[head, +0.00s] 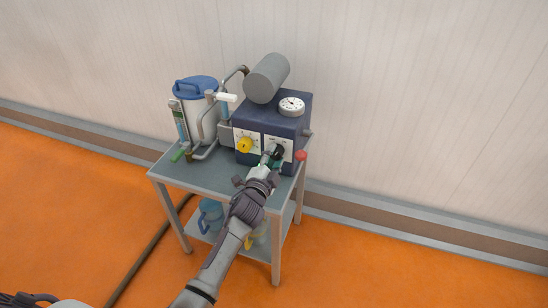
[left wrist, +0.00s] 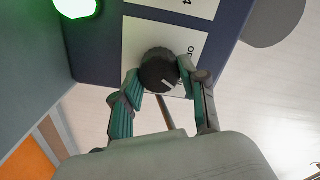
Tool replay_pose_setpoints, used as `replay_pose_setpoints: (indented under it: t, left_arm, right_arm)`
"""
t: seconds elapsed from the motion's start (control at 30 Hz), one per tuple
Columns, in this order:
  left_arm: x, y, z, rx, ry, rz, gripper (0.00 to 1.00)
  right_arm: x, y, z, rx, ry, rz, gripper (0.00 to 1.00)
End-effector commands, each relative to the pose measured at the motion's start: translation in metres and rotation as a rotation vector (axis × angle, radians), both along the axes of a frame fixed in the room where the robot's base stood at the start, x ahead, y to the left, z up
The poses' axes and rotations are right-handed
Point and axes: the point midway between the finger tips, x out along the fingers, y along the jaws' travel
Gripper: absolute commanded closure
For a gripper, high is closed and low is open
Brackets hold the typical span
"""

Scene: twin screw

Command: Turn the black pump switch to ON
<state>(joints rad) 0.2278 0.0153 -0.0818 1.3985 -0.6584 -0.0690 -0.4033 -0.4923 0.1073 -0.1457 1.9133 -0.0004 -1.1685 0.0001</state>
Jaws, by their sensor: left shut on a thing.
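The black pump switch (head: 279,150) is a round knob on a white label plate on the front of the dark blue pump box (head: 243,116). In the left wrist view the black switch (left wrist: 158,72) sits between the two green-padded fingers of my left gripper (left wrist: 160,88), which are shut on it. A short white mark shows on the knob's face. The plate's lettering is upside down and partly covered, so I cannot tell which setting the mark points to. My left gripper (head: 268,160) also shows in the head view. My right gripper is not in view.
A yellow knob (head: 244,145) sits left of the switch, and a red knob (head: 301,155) right of it. A gauge (head: 292,105) and grey cylinder (head: 267,78) top the box. A blue-lidded container (head: 198,105) and pipes stand left on the grey cart (head: 205,177). Orange floor surrounds it.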

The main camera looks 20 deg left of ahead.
Motion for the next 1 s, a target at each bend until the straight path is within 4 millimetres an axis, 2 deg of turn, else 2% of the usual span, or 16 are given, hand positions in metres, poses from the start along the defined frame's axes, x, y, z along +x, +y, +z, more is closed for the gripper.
replay_pose_setpoints:
  t: [0.57,0.6,0.73,1.0]
  left_arm:
    - [-0.0005,-0.0005,-0.0014,0.037,0.001,-0.001,0.92]
    - [-0.0005,-0.0005,-0.0014,0.037,0.001,-0.001,0.54]
    - [-0.0004,-0.0004,-0.0012,0.036,0.001,-0.001,0.32]
    - [-0.0003,-0.0001,-0.0005,0.034,0.0,0.0,0.32]
  right_arm:
    - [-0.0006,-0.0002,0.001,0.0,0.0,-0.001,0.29]
    - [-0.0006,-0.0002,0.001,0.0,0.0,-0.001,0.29]
    - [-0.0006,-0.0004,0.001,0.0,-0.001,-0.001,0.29]
    - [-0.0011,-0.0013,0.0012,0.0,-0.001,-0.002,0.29]
